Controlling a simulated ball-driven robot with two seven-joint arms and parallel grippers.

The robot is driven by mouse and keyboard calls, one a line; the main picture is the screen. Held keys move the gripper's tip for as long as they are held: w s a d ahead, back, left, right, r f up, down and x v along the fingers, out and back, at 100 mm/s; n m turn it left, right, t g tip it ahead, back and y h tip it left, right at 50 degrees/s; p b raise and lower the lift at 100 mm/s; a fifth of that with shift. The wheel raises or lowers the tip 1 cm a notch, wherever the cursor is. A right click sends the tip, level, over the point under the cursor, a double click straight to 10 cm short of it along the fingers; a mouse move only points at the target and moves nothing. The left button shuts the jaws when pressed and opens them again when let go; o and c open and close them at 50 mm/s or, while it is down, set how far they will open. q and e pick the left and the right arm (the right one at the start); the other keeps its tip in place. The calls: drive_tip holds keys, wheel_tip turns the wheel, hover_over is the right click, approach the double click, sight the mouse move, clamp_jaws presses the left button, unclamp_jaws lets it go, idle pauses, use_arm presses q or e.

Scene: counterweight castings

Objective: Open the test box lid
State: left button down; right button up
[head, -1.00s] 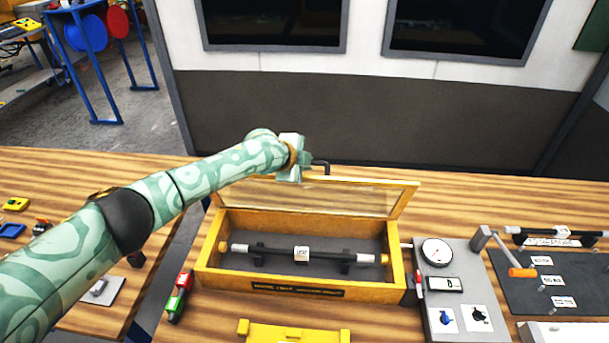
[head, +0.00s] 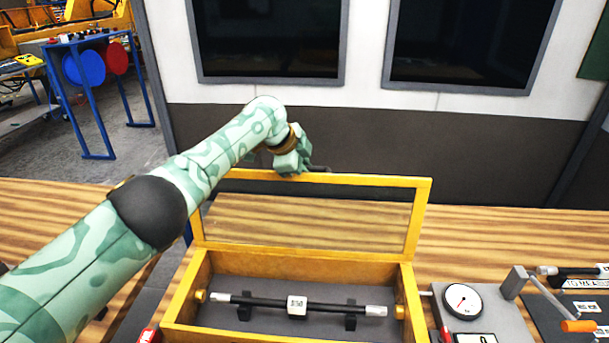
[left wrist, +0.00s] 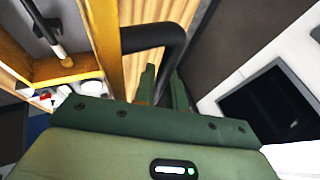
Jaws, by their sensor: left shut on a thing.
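The test box (head: 290,265) is a yellow wooden case on the bench, with its inside showing. Its lid (head: 330,182), a yellow frame around a clear pane, stands raised and roughly upright along the back edge. My left gripper (head: 297,170) is at the lid's top edge. It is shut on the dark bent handle, which shows better in the left wrist view (left wrist: 165,38). The gripper's fingers (left wrist: 165,88) partly hide the handle there. A black rod with pale ends and a white label block (head: 297,306) lies on supports inside the box. My right gripper is out of view.
A grey instrument with a round dial (head: 463,301) stands close to the box's right side. An orange-handled crank (head: 578,326) is farther right. Bare wooden bench lies behind the lid, with a dark wall panel (head: 400,145) beyond.

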use_arm(q)
drive_tip(key=shift+s+f, duration=0.1)
drive_tip(key=shift+f, duration=0.3)
drive_tip(key=c, duration=1.5)
unclamp_jaws()
drive_tip(key=shift+o, duration=0.2)
drive_tip(key=shift+r, duration=0.25)
drive_tip(key=shift+a+r+p, duration=0.15)
drive_tip(key=shift+r+p, duration=0.25)
drive_tip(key=p+v, duration=0.3)
drive_tip(key=v, duration=1.2)
drive_tip(key=shift+a, duration=0.15)
drive_tip(key=shift+s+r, duration=0.1)
